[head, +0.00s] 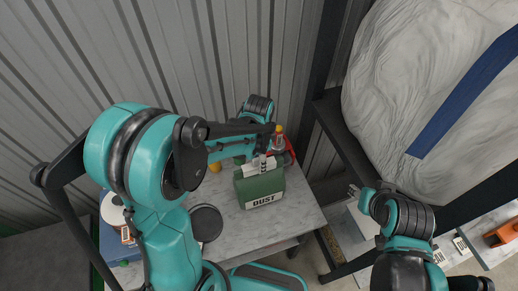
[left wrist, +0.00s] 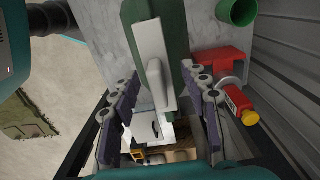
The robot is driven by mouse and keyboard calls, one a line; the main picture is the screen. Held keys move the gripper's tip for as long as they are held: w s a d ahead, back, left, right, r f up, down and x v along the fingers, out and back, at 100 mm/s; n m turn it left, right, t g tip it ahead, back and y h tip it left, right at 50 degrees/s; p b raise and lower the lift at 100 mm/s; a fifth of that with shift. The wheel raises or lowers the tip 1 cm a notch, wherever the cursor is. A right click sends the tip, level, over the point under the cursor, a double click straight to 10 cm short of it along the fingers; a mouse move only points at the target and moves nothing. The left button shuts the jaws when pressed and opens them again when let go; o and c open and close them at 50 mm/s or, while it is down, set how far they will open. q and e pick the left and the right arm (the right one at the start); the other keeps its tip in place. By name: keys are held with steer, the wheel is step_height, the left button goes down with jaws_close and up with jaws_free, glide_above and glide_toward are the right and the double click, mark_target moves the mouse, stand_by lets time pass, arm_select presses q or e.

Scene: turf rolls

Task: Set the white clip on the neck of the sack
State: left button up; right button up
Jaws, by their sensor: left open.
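The green sack (head: 260,188), with a white DUST label, stands on the grey table; its green top also shows in the left wrist view (left wrist: 178,50). The white clip (head: 262,166) lies along the sack's upper edge. In the left wrist view the clip (left wrist: 152,60) is a long white bar against the green. My left gripper (left wrist: 160,110) is open, with one finger on each side of the clip and a gap to each. In the head view my left arm partly covers this area. My right gripper (head: 358,190) is away to the right, and its opening is unclear.
A black disc (head: 206,222) lies left of the sack. A large pale bag (head: 415,75) fills the rack at right. A corrugated wall stands behind.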

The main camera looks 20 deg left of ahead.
arm_select(q)
step_height(320, 180, up, 10)
steer(key=shift+p, duration=0.55)
steer(key=shift+r, duration=0.3)
steer(key=shift+s+a+r, duration=0.15)
steer(key=shift+s+r, duration=0.1)
steer(key=shift+r, duration=0.05)
steer(key=s+a+r+n+t, duration=0.3)
steer(key=s+n+t, duration=0.4)
steer(key=s+n, duration=0.3)
steer(key=shift+a+n, duration=0.6)
steer(key=shift+a, duration=0.1)
steer(key=shift+r, duration=0.1)
